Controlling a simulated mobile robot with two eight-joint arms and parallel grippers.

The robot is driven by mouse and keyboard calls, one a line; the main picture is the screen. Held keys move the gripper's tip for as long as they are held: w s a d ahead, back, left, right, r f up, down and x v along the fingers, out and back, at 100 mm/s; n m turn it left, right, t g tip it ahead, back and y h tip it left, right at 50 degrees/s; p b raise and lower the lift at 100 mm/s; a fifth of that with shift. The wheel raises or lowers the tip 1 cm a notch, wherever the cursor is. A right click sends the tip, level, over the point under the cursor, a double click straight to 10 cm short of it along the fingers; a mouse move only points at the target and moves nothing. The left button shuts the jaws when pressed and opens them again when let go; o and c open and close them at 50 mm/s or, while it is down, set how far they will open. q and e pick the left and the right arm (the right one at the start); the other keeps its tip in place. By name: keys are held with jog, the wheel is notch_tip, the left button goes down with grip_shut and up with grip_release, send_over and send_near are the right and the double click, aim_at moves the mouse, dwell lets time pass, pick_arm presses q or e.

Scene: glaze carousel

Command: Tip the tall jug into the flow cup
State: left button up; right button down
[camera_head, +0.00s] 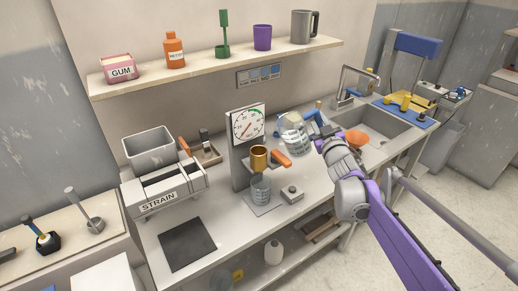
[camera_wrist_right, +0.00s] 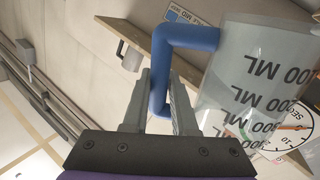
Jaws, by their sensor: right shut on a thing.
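A clear jug with dark ML markings (camera_head: 292,137) and a blue handle (camera_wrist_right: 160,70) is held above the counter, leaning in the head view. My right gripper (camera_head: 322,130) is shut on its handle, with one finger on each side in the wrist view (camera_wrist_right: 160,105). The brass flow cup (camera_head: 259,158) sits on the dial stand, left of and below the jug and apart from it. A clear beaker (camera_head: 260,190) stands under the cup. Whether liquid is in the jug or the cup is unclear. My left gripper is out of view.
The dial stand (camera_head: 240,165) rises left of the jug, with an orange handle (camera_head: 281,159) beside the cup. A small button box (camera_head: 292,194) is on the counter. An orange bowl (camera_head: 357,138) is near the sink (camera_head: 378,125). The STRAIN box (camera_head: 157,197) is left.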

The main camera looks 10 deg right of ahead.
jog(key=shift+a+r+n, duration=0.45)
jog(key=shift+a+n, duration=0.05)
jog(key=shift+a, duration=0.15)
jog(key=a+r+n+p, duration=0.1)
jog(key=a+r+n, duration=0.1)
jog(key=shift+s+r+t+y+p, duration=0.15)
jog(key=shift+r+t+y+p, duration=0.15)
jog(key=shift+r+t+p, duration=0.1)
jog(key=shift+a+n, duration=0.4)
jog(key=shift+n, duration=0.2)
jog(key=shift+s, duration=0.1)
jog(key=shift+a+r+n, duration=0.2)
jog(key=shift+a+n, duration=0.15)
jog(key=shift+n, duration=0.15)
jog(key=shift+a+r+n+y, duration=0.1)
jog(key=shift+a+n+y, duration=0.15)
jog(key=shift+n+y, duration=0.2)
jog(key=shift+a+r+n+b, duration=0.15)
jog(key=shift+n+b, duration=0.15)
jog(key=shift+n, duration=0.15)
jog(key=shift+a, duration=0.15)
